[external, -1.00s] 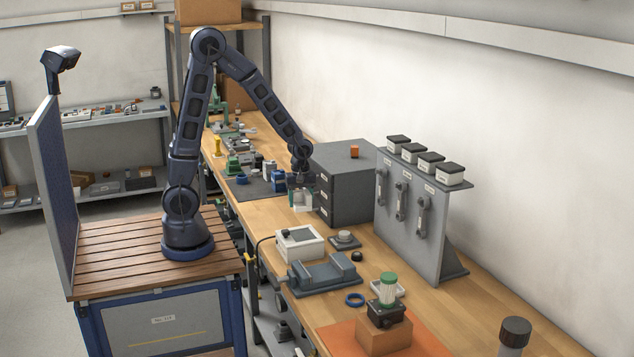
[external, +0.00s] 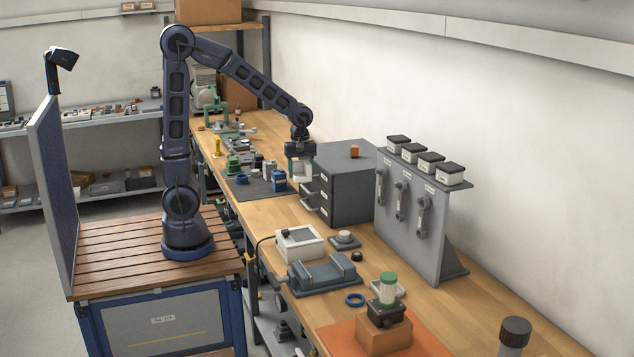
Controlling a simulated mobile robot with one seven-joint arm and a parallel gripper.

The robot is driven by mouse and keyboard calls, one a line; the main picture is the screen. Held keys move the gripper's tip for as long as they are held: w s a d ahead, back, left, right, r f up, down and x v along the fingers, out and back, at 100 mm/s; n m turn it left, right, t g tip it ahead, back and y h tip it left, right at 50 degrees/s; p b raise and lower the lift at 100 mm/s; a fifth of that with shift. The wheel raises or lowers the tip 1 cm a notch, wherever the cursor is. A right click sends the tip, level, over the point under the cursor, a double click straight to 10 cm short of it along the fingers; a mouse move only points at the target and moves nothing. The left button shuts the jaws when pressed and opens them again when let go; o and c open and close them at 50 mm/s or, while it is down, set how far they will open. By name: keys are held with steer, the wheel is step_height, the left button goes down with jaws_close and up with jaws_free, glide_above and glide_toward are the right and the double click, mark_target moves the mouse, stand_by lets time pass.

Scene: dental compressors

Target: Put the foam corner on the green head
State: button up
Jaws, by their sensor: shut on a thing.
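My gripper (external: 301,165) hangs pointing down just left of the dark drawer cabinet, above the bench. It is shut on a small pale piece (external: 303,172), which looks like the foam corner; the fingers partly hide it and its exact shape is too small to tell. A green part (external: 233,165) stands on the dark mat (external: 246,190), left of my gripper and apart from it; it may be the green head. I cannot tell for sure which green thing is the head.
The dark drawer cabinet (external: 348,190) stands close at the right of my gripper, with handles sticking out toward it. Blue parts (external: 278,181) stand on the mat below. A grey rack (external: 420,220), a white box (external: 299,243) and a vise (external: 325,274) are nearer the front.

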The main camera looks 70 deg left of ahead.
step_height(320, 180, up, 12)
steer(key=shift+r, duration=0.15)
steer(key=w+a+r+n, duration=0.1)
steer(key=w+a+n, duration=0.3)
steer(key=a, duration=1.1)
steer(key=w+a+n, duration=0.2)
steer(key=a+n, duration=0.3)
steer(key=a, duration=1)
steer(key=n, duration=1.1)
glide_above(230, 159)
steer(key=f, duration=0.1)
step_height(230, 159, down, 25)
steer(key=shift+f, duration=0.15)
